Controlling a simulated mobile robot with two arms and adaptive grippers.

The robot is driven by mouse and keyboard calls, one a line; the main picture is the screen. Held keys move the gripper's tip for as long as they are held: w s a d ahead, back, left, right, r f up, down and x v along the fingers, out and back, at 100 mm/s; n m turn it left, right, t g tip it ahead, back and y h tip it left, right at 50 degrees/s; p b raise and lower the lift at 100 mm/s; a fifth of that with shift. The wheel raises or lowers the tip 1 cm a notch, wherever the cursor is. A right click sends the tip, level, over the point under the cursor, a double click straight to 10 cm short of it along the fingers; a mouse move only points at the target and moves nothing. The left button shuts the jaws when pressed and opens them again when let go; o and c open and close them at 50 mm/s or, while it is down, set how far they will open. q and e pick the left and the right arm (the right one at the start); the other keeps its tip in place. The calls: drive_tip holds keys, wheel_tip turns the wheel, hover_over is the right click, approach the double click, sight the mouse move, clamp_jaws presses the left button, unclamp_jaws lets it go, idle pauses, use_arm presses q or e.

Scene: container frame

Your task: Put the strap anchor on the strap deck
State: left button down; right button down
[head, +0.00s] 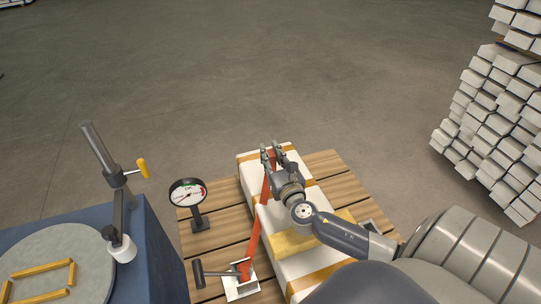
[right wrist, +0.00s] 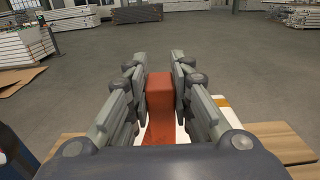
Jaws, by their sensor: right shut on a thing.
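My right gripper (head: 272,149) is over the far end of the white crate-like load (head: 313,240), and its fingers are shut on a red-orange block, which I take as the strap anchor (right wrist: 160,90). In the right wrist view the block stands between the two fingers of the gripper (right wrist: 159,62). A red strap (head: 256,226) runs from near the gripper down the load's left side to a white plate (head: 241,284) with a dark-handled lever. The slatted wooden deck (head: 215,255), perhaps the strap deck, lies under the load. My left gripper is not in view.
A dial gauge (head: 188,193) on a stand is on the deck left of the load. A blue table (head: 150,240) with a grey disc (head: 85,262) and a post with a yellow handle (head: 143,168) stands at left. White stacks (head: 492,125) are at right.

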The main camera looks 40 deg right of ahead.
drive_tip(key=shift+x, duration=1)
drive_tip(key=shift+d+f+b, duration=0.1)
drive_tip(key=shift+f+b, duration=0.1)
drive_tip(key=shift+f, duration=0.75)
drive_tip(key=shift+d+f+b, duration=0.15)
drive_tip(key=shift+f+b, duration=0.05)
drive_tip(key=shift+f, duration=0.7)
drive_tip(key=shift+f, duration=0.1)
drive_tip(key=c, duration=1.4)
unclamp_jaws()
